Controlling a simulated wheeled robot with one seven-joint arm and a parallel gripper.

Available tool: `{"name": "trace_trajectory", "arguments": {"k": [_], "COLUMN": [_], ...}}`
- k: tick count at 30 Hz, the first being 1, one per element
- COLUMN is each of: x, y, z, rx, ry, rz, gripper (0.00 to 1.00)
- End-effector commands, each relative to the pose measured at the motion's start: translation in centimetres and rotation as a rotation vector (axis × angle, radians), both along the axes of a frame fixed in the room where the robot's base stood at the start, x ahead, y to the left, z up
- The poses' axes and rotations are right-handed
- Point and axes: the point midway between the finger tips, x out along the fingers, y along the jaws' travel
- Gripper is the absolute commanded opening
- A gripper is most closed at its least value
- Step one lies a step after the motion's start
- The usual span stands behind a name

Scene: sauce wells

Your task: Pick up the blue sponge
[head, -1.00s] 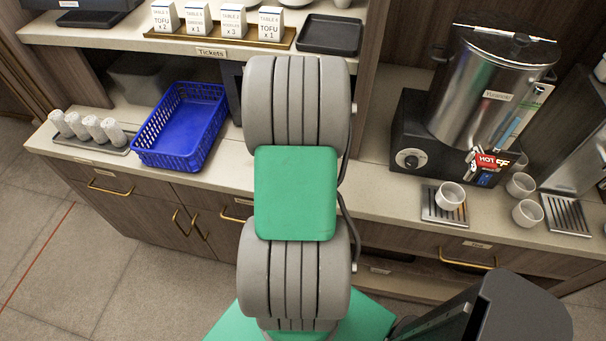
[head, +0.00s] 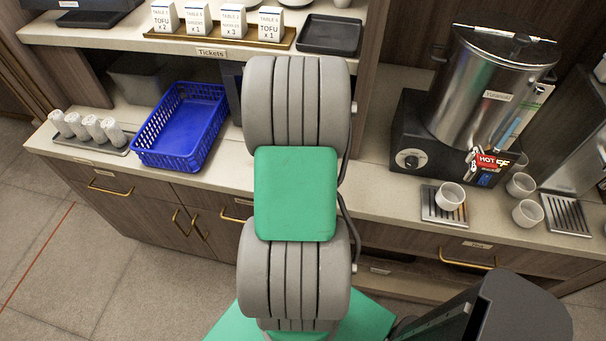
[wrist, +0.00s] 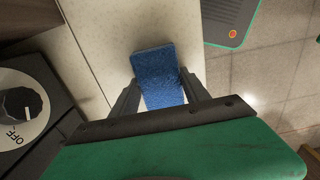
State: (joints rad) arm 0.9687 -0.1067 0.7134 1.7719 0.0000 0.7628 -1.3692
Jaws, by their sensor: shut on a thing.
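The blue sponge (wrist: 156,72) shows in the wrist view, a rough-textured block between the two dark fingers of my gripper (wrist: 160,92). My gripper is shut on it, with a finger against each side. The far end of the sponge sticks out past the fingertips over the pale counter (wrist: 98,42). I cannot tell whether the sponge touches the counter. In the head view my own arm hides the gripper and the sponge.
A dark appliance with a dial (wrist: 22,105) stands close left in the wrist view. The head view shows a blue basket (head: 182,125), a metal urn (head: 490,95), white cups (head: 450,196) and several ticket holders (head: 232,20). Floor (wrist: 275,75) lies beyond the counter edge.

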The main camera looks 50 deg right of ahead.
Motion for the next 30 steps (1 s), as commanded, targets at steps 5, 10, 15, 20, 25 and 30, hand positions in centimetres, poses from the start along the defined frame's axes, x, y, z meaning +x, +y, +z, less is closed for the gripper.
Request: {"name": "trace_trajectory", "arguments": {"k": [5, 10, 15, 20, 25, 30], "x": [0.1, 0.1, -1.4, -3.3, -4.8, -5.5], "y": [-0.1, -0.1, 3.3, 7.7, 11.3, 12.7], "z": [0.6, 3.1, 7.4, 10.3, 12.0, 12.9], "rx": [-0.002, -0.005, -0.009, -0.007, -0.004, -0.001], "ry": [-0.002, -0.003, -0.006, -0.005, -0.003, -0.002], "rz": [0.0, 0.0, 0.001, 0.003, 0.001, 0.001], "gripper": [0.07, 0.07, 0.07, 0.07, 0.07, 0.07]}}
